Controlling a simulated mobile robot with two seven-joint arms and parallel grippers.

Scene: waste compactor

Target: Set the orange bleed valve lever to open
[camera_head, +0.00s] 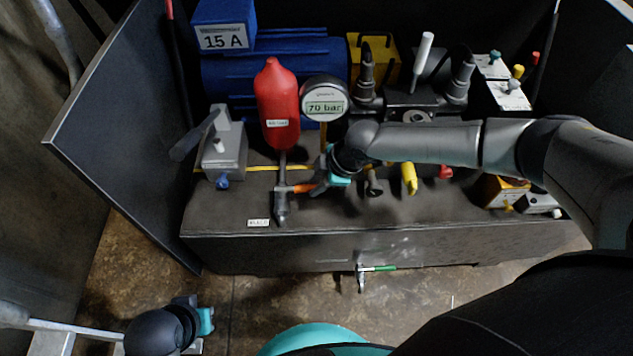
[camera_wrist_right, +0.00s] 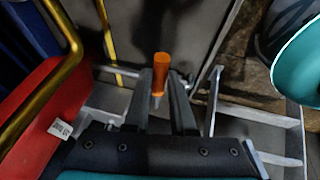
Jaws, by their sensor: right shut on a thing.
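The orange bleed valve lever (camera_head: 303,188) points right from a grey valve (camera_head: 281,190) under the red accumulator bottle (camera_head: 278,105). My right gripper (camera_head: 314,184) reaches it from the right and is shut on it. In the right wrist view the orange lever (camera_wrist_right: 160,75) stands between the two dark fingers (camera_wrist_right: 160,88). The fingers partly hide its lower end. My left gripper (camera_head: 205,321) is low at the left, away from the machine, and its fingers are not clear.
A pressure gauge (camera_head: 325,101) reading 70 bar stands behind my right gripper. A grey lever block (camera_head: 224,150) stands left of the valve. A yellow handle (camera_head: 409,178) is to the right. A green-handled tap (camera_head: 377,268) juts from the front. A dark panel (camera_head: 130,125) bounds the left.

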